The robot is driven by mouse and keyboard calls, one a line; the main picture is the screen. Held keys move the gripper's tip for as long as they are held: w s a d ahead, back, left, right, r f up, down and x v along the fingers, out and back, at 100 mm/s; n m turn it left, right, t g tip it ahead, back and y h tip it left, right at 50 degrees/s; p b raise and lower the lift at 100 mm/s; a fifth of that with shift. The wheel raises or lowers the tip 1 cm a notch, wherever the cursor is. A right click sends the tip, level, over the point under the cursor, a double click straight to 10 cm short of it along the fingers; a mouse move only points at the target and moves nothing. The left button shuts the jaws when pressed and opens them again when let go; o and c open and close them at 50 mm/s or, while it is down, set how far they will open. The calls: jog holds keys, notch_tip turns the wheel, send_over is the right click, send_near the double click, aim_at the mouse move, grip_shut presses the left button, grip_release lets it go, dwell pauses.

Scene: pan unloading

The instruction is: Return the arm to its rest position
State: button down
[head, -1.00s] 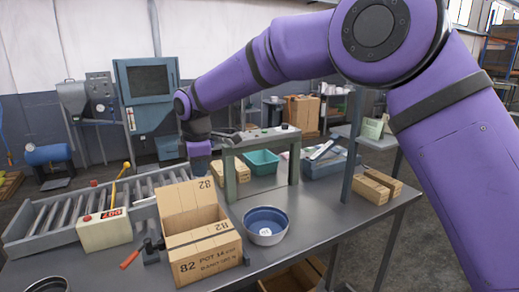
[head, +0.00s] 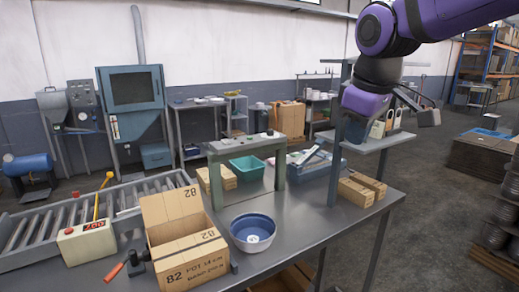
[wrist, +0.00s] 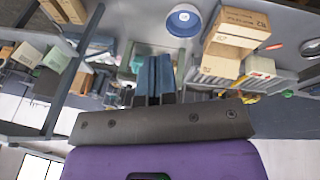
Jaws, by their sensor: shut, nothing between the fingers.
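My gripper (head: 420,108) hangs high at the upper right in the head view, above the right end of the table and clear of everything below it. In the wrist view its two fingers (wrist: 154,80) are together with nothing between them. The blue pan (head: 253,232) stands upright on the table, right of the open cardboard box (head: 188,262). A small white patch shows on the pan's inside floor. The wrist view also shows the pan and the box, seen upside down. The inside of the box is mostly hidden by its front.
A roller conveyor (head: 37,232) with a control box (head: 87,241) is at the left.

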jog(key=s+d+f+m, duration=0.2)
jog(key=s+d+m, duration=0.2)
jog(key=s, duration=0.5)
jog(key=s+d+f+m+t, duration=0.1)
jog(key=s+d+f+m, duration=0.2)
jog(key=s+d+m, duration=0.2)
jog(key=s+d, duration=0.3)
jog(key=shift+s+d+f, duration=0.2)
jog(key=shift+s+d, duration=0.05)
jog(key=shift+s, duration=0.1)
